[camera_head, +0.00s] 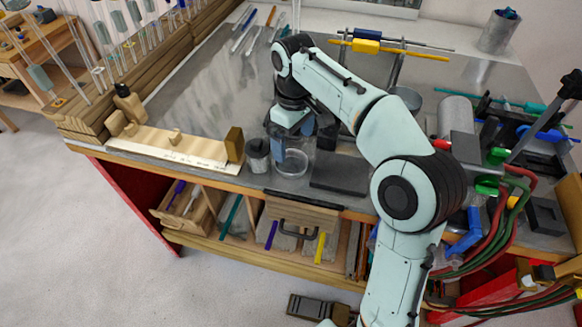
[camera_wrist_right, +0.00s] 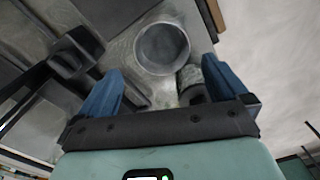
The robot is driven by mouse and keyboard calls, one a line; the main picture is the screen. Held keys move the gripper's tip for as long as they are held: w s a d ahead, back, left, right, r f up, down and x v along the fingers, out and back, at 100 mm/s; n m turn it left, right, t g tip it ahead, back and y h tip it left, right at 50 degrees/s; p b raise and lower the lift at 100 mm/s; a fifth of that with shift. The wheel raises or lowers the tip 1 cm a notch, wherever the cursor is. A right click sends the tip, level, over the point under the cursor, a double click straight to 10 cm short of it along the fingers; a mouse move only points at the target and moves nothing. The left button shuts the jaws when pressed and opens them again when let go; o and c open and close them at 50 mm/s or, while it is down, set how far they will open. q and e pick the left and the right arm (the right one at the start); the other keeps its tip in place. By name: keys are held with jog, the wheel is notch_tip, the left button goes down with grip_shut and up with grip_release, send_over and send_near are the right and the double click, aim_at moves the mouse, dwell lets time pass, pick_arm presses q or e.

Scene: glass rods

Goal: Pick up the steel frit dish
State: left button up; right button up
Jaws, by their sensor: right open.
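The steel frit dish (camera_head: 291,163) is a round, shallow grey dish near the front edge of the bench. In the right wrist view the dish (camera_wrist_right: 162,48) shows from above as a round rim with a plain grey inside. My right gripper (camera_head: 296,142) points down just above and behind the dish. Its blue fingers are spread and nothing is between them; they also show in the right wrist view (camera_wrist_right: 165,85), with the dish beyond their tips. I cannot tell the exact height gap. My left gripper is not in view.
A dark grey cup (camera_head: 258,155) stands close left of the dish; it also shows beside one finger in the right wrist view (camera_wrist_right: 192,77). A dark flat block (camera_head: 338,174) lies right of the dish. A wooden rail (camera_head: 180,147) lies left. Bare bench top (camera_head: 215,85) lies behind left.

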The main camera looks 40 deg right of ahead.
aim_at(291, 167)
jog(key=shift+f, duration=0.7)
jog(key=shift+w+f, duration=0.15)
jog(key=shift+f, duration=0.35)
jog(key=f, duration=0.2)
jog(key=f+b, duration=0.1)
jog(key=f, duration=0.1)
jog(key=shift+a+f, duration=0.2)
jog(key=shift+f, duration=0.15)
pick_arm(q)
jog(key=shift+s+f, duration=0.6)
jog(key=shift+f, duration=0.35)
pick_arm(e)
jog(key=c, duration=0.9)
jog(key=shift+r, duration=0.1)
jog(key=shift+c, duration=0.2)
